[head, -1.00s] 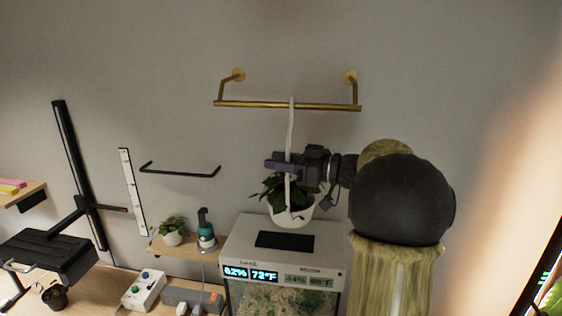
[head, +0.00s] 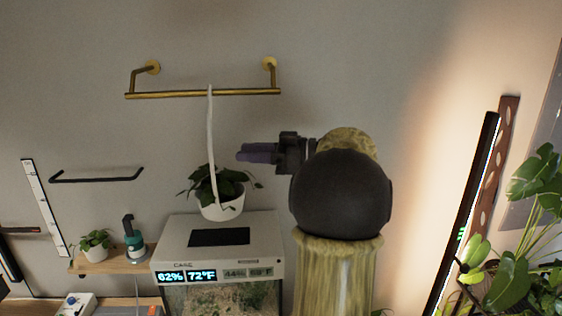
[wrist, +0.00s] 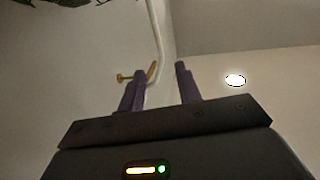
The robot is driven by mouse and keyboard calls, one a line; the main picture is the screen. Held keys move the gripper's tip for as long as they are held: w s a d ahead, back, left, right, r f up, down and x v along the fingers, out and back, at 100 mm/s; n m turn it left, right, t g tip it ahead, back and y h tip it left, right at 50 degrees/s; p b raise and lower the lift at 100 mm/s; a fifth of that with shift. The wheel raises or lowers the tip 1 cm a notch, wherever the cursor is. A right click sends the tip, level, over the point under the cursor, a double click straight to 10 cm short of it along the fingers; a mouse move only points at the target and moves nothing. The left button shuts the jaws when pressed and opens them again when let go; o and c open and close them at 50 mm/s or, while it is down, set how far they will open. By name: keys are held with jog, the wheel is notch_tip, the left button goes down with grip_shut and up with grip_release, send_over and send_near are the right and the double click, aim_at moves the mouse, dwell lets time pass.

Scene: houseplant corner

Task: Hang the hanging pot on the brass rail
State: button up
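The hanging pot (head: 222,211) is white with a dark-leaved plant. Its long white hanger (head: 211,135) runs straight up to the brass rail (head: 170,94), and its top end meets and overlaps the bar. The pot hangs roughly upright above the terrarium, with no gripper on it. My gripper (head: 240,152) is to the right of the hanger, with a gap between the fingertips and it. In the wrist view my two purple fingers (wrist: 162,85) stand apart. The white hanger (wrist: 156,40) passes beyond them, and a bit of brass (wrist: 125,78) shows behind.
A terrarium (head: 255,236) with a lit display stands below the pot. A small shelf (head: 110,262) with a potted plant (head: 95,245) and a teal bottle (head: 134,240) is at left. A black bar (head: 97,179) is on the wall. Leafy plants (head: 510,282) stand at right.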

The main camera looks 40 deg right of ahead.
jog(key=b+v, duration=0.1)
jog(key=v, duration=0.5)
jog(key=shift+s+d, duration=0.1)
dwell(0.4)
